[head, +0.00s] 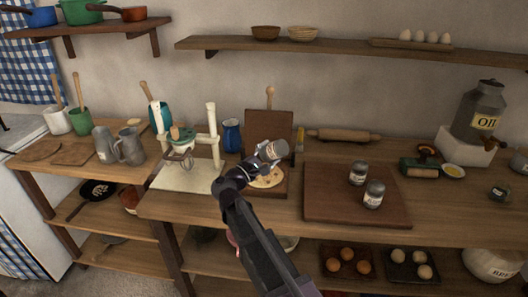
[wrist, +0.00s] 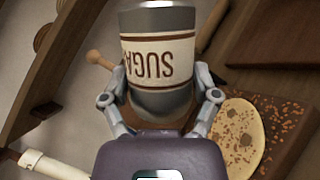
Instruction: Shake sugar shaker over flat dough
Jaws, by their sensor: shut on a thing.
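The sugar shaker (head: 272,150) is a grey metal can with a pale label. My gripper (head: 256,162) is shut on it and holds it tilted above the flat dough. In the wrist view the shaker (wrist: 158,50) sits between both fingers (wrist: 161,97), its "SUGA" lettering upside down; its top end is cut off by the frame. The flat dough (head: 268,180) is a pale round on a small brown board, partly hidden by my gripper. In the wrist view the dough (wrist: 237,135) shows a few darker patches, with orange-brown crumbs around it on the board (wrist: 290,125).
Two similar shakers (head: 358,172) (head: 374,193) stand on a larger wooden board (head: 325,205) to the right. An upright board (head: 268,125) and rolling pin (head: 342,135) are behind.

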